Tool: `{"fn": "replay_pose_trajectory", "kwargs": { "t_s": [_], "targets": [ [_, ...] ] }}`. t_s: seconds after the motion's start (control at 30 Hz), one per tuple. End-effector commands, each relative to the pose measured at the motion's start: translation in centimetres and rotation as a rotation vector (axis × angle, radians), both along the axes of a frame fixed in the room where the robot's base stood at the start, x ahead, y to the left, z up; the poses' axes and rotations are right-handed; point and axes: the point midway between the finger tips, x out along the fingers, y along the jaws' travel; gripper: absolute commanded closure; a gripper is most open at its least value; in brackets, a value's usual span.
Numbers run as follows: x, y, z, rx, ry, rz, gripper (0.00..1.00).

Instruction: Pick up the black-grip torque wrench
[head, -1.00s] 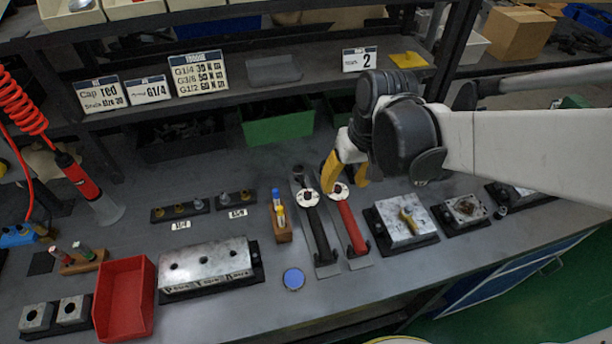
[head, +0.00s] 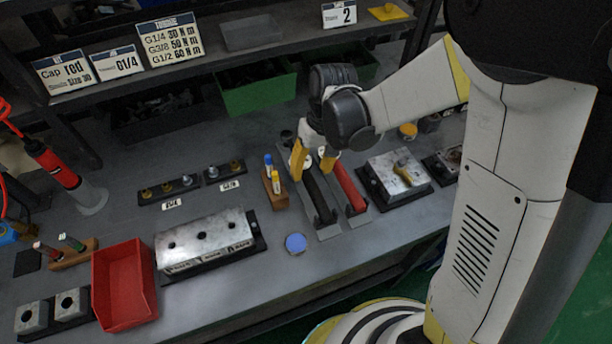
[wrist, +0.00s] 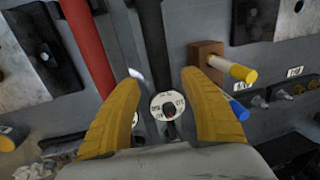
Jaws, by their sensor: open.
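The black-grip torque wrench (head: 319,200) lies on a grey holder plate on the bench, its handle toward the front edge. In the wrist view its white round dial (wrist: 167,105) sits between my fingers, with the dark shaft and grip (wrist: 152,40) running up the picture. My gripper (head: 311,172) is open, its yellow fingers pointing down over the wrench's head end; they also show in the wrist view (wrist: 163,78). I cannot tell whether the fingertips are level with the wrench or above it. The red-grip wrench (head: 349,188) lies just to the right and shows in the wrist view (wrist: 88,48).
A wooden block (head: 275,190) with yellow and blue markers stands close left of the wrenches. A metal block (head: 398,172) on a black base stands right. A blue disc (head: 296,243) lies in front. A green bin (head: 258,92) and shelf are behind.

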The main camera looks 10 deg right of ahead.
Motion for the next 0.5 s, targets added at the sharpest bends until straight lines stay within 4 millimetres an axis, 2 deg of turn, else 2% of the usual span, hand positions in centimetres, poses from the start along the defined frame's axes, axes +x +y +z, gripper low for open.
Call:
{"fn": "replay_pose_trajectory", "kwargs": {
  "t_s": [0.03,0.2,0.43,0.47,0.5],
  "targets": [
    [0.2,0.4,-1.3,0.000,0.000,0.002,0.48],
    [0.3,0.9,-3.6,0.000,0.000,0.001,0.48],
    [0.2,0.9,-3.6,0.000,-0.001,0.000,0.48],
    [0.2,0.9,-3.6,0.000,-0.001,0.000,0.52],
    [0.2,0.9,-3.6,0.000,-0.001,0.000,0.64]
  ]
}}
